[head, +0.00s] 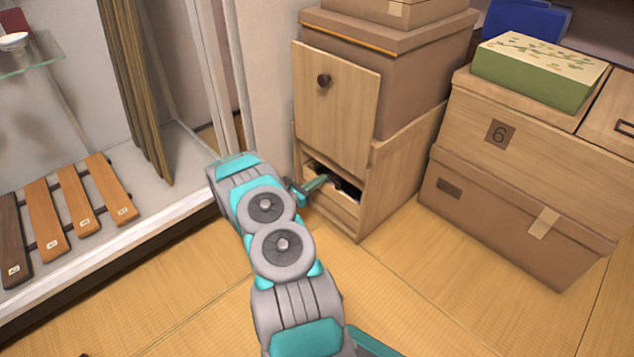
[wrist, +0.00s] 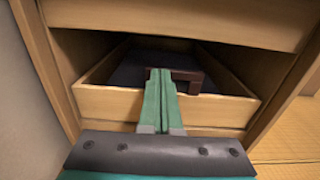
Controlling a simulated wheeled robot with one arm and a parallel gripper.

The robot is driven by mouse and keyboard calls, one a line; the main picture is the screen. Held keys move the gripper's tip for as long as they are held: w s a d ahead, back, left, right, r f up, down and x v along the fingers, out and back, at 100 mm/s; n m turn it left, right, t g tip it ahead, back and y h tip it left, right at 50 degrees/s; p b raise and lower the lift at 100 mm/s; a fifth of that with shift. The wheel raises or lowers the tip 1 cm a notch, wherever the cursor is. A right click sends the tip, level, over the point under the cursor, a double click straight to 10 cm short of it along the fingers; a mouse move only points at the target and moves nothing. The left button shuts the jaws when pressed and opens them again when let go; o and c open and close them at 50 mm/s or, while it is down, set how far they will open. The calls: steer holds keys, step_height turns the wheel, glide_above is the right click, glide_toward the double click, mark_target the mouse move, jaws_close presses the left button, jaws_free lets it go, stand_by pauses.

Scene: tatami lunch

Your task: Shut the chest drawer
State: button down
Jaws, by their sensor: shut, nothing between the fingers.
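The wooden chest (head: 395,180) stands in the corner with its low drawer (head: 343,207) in the bottom opening. In the wrist view the pale drawer front (wrist: 105,104) sits below a dark gap, and the drawer's dark inside shows. A dark brown item (wrist: 190,74) lies in it, partly hidden by my fingers. My gripper (wrist: 160,76) is shut and empty, its tips overlapping the top of the drawer front in the picture. I cannot tell whether they touch it. In the head view my gripper (head: 318,184) is at the opening.
A wooden panel with a dark knob (head: 324,81) stands above the opening. Brown boxes (head: 385,50) sit on top of the chest. More boxes (head: 510,215) stand at right, with a green box (head: 540,72) on them. Tatami floor (head: 450,310) is clear in front.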

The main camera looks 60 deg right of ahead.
steer(key=shift+d+r, duration=0.1)
steer(key=shift+d, duration=0.1)
steer(key=p+v, duration=0.1)
steer(key=v, duration=1.3)
steer(key=shift+a, duration=0.2)
steer(key=s+a+r+m+g+y+p, duration=0.1)
steer(key=s+a+r+m+g+y, duration=0.2)
steer(key=r, duration=0.6)
steer(key=s+a+r+m+y+p, duration=0.15)
steer(key=s+a+r+m, duration=0.25)
steer(key=r, duration=0.5)
steer(key=s+a+r+m+g+y+p, duration=0.2)
steer(key=s+a+r+m, duration=0.15)
steer(key=r, duration=0.55)
steer(key=s+a+r+m+t+y+p, duration=0.1)
steer(key=s+a+r+t+y, duration=0.1)
steer(key=a, duration=0.9)
steer(key=s+a+r+m+t+y+p, duration=0.2)
steer(key=s+a+r+y, duration=0.3)
steer(key=s+a, duration=0.3)
steer(key=s+a+r+m+t+y+p, duration=0.2)
steer(key=s+a+r+t+y, duration=0.1)
steer(key=a, duration=1.1)
steer(key=shift+s+r+t+y, duration=0.3)
steer(key=shift+s+r+y, duration=0.15)
steer(key=shift+s+r, duration=0.5)
